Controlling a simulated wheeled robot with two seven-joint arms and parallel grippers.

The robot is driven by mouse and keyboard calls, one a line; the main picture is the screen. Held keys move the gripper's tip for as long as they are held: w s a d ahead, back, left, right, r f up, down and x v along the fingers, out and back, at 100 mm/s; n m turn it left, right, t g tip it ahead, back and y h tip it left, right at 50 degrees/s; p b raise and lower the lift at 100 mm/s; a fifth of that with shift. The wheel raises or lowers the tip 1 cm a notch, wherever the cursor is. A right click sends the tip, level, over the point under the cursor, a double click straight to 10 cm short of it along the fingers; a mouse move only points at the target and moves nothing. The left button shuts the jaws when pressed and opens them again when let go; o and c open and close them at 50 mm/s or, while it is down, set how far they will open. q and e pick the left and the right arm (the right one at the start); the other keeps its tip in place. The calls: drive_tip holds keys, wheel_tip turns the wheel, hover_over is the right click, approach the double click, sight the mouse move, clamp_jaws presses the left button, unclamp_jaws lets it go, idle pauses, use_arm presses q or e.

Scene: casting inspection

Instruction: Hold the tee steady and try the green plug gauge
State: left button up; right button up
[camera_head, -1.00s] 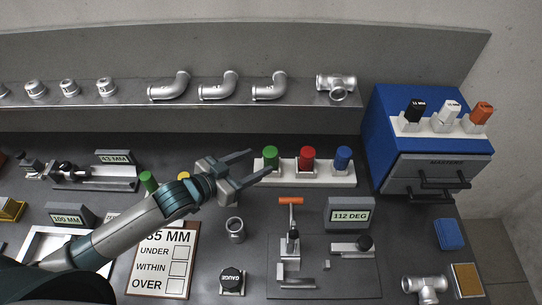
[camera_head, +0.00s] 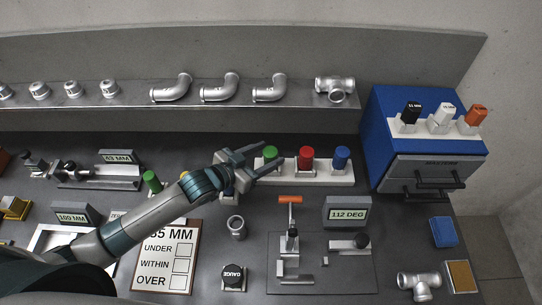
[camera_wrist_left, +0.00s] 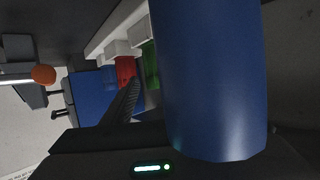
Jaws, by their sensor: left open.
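The green plug gauge (camera_head: 270,153) stands upright in a white rack (camera_head: 330,178), left of a red and a blue one. My left gripper (camera_head: 268,159) is open and at the green handle, its fingers reaching toward it from the left. I cannot tell whether they touch it. In the left wrist view the green handle (camera_wrist_left: 151,66) shows beyond one dark finger, partly hidden by a large blue handle (camera_wrist_left: 210,80) close to the camera. A silver tee (camera_head: 418,285) lies on the bench at the lower right. Another tee (camera_head: 335,88) sits on the shelf. My right gripper is out of view.
The red plug (camera_head: 306,157) and blue plug (camera_head: 341,158) stand close beside the green one. Another green-handled gauge (camera_head: 151,182) stands left of my arm. An angle fixture (camera_head: 292,245) and a 112 DEG display (camera_head: 347,214) occupy the bench in front.

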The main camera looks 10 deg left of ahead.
use_arm(q)
drive_tip(key=shift+x, duration=1.15)
drive_tip(key=c, duration=1.2)
drive_tip(key=shift+c, duration=0.4)
